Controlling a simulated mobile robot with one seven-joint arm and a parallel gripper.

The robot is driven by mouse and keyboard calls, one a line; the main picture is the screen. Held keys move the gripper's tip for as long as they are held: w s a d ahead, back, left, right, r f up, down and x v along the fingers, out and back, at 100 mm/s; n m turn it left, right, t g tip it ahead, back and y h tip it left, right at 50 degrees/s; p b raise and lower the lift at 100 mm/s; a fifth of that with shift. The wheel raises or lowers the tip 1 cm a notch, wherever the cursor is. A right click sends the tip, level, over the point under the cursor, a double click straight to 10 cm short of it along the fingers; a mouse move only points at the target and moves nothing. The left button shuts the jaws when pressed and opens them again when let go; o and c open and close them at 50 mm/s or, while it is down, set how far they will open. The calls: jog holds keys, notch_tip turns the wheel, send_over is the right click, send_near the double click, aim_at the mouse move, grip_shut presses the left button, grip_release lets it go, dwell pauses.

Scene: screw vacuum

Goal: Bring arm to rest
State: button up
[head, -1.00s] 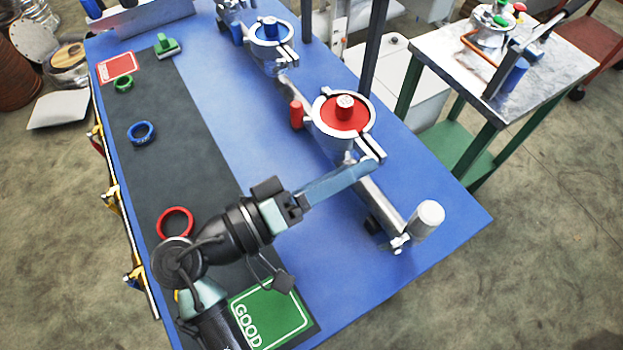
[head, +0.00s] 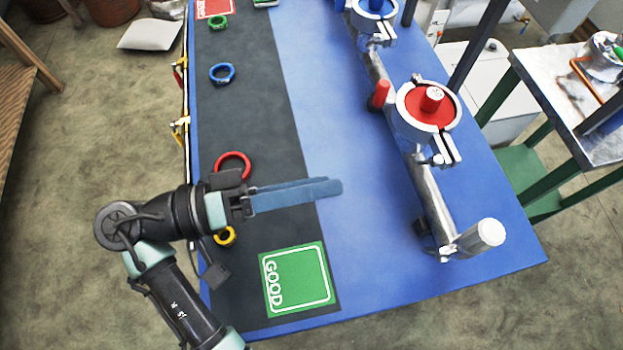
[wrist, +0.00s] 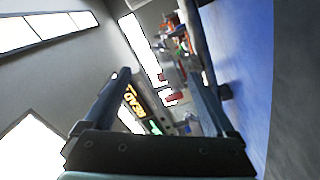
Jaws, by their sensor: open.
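My arm (head: 170,215) reaches in from the lower left of the head view. My gripper (head: 335,187) points right, over the boundary between the dark strip and the blue tabletop. In the wrist view my gripper (wrist: 158,78) has its two fingers apart with nothing between them. In the head view the fingers overlap, so the gap hardly shows. The fingers are clear of the vacuum pipe (head: 432,200) and its clamped red-capped flange (head: 440,118), with bare blue table between.
On the dark strip (head: 245,110) lie a red ring (head: 233,160), a yellow ring (head: 225,237) partly behind my arm, a blue ring (head: 222,74) and a green ring (head: 218,22). A green GOOD square (head: 296,280) lies near the front edge. A metal side table (head: 560,90) stands right.

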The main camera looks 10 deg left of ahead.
dwell(0.5)
jog(key=w+d+r+n+t+y, duration=0.15)
jog(key=w+r+t+y, duration=0.35)
jog(key=w, duration=0.7)
jog(key=w+r+t+y, duration=0.3)
jog(key=r, duration=0.4)
jog(key=w+r+t+y, duration=0.3)
jog(key=r, duration=0.4)
jog(key=s+r+t+y+p, duration=0.2)
jog(key=s+r+t+p, duration=0.1)
jog(key=r, duration=1)
jog(key=s+r+t+y+p, duration=0.2)
jog(key=s+r+p, duration=0.3)
jog(key=r, duration=0.8)
jog(key=s+d+r+t+y+p, duration=0.1)
jog(key=s+r+t+p, duration=0.3)
jog(key=r, duration=0.9)
jog(key=t+y+p, duration=0.1)
jog(key=p, duration=0.2)
jog(key=shift+s, duration=0.25)
jog(key=shift+d+n, duration=0.1)
jog(key=shift+n, duration=0.15)
